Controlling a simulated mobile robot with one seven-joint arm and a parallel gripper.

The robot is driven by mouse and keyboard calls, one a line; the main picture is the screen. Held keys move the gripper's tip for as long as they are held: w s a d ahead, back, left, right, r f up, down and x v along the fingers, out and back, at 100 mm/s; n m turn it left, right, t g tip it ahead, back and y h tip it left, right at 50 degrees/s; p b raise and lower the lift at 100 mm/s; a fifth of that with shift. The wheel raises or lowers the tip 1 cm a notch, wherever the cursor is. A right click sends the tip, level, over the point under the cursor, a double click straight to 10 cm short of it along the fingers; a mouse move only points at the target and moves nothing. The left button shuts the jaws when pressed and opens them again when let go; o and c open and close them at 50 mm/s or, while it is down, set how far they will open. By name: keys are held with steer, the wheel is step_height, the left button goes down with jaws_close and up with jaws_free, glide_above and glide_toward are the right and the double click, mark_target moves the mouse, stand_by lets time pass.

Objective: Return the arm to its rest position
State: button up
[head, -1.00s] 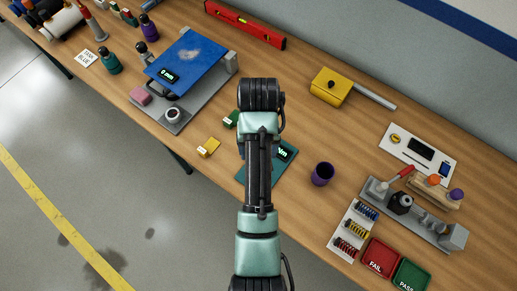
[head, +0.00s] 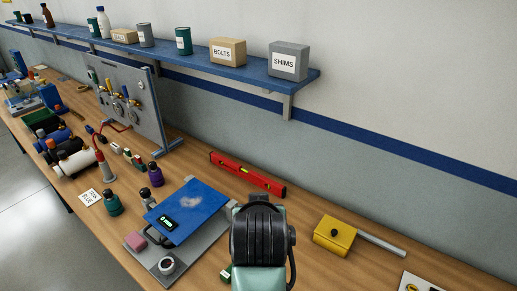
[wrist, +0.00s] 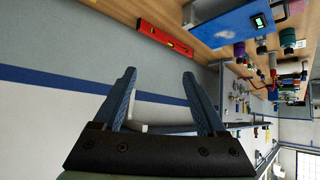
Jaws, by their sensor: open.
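My arm rises at the bottom middle of the head view, its black joint in front of the bench; the gripper itself is hidden there. In the wrist view my gripper (wrist: 160,95) is open, its two blue-grey fingers apart with nothing between them. It is up in the air, with the wall and bench beyond it. The bench shows sideways along the top and right of the wrist view.
The wooden bench (head: 215,262) holds a blue panel device (head: 186,212), a red level (head: 247,174) and a yellow box with a grey handle (head: 334,235). A blue wall shelf (head: 225,69) carries boxes and bottles above. A grey gauge board (head: 128,105) stands at left.

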step_height(320, 180, up, 14)
steer(key=w+t+b, duration=0.1)
steer(key=t+b, duration=0.1)
steer(key=t, duration=0.4)
steer(key=s+r+t+b, duration=0.1)
steer(key=s+r+t, duration=0.4)
steer(key=s+r, duration=0.3)
steer(key=s+r+t+b, duration=0.1)
steer(key=s+r+t, duration=0.5)
steer(key=r, duration=1.1)
steer(key=s, duration=0.2)
steer(key=shift+s+r+t+b, duration=0.2)
steer(key=shift+s+t+b, duration=0.1)
steer(key=shift+s+b, duration=0.1)
steer(key=shift+o, duration=0.3)
steer(key=shift+a, duration=0.1)
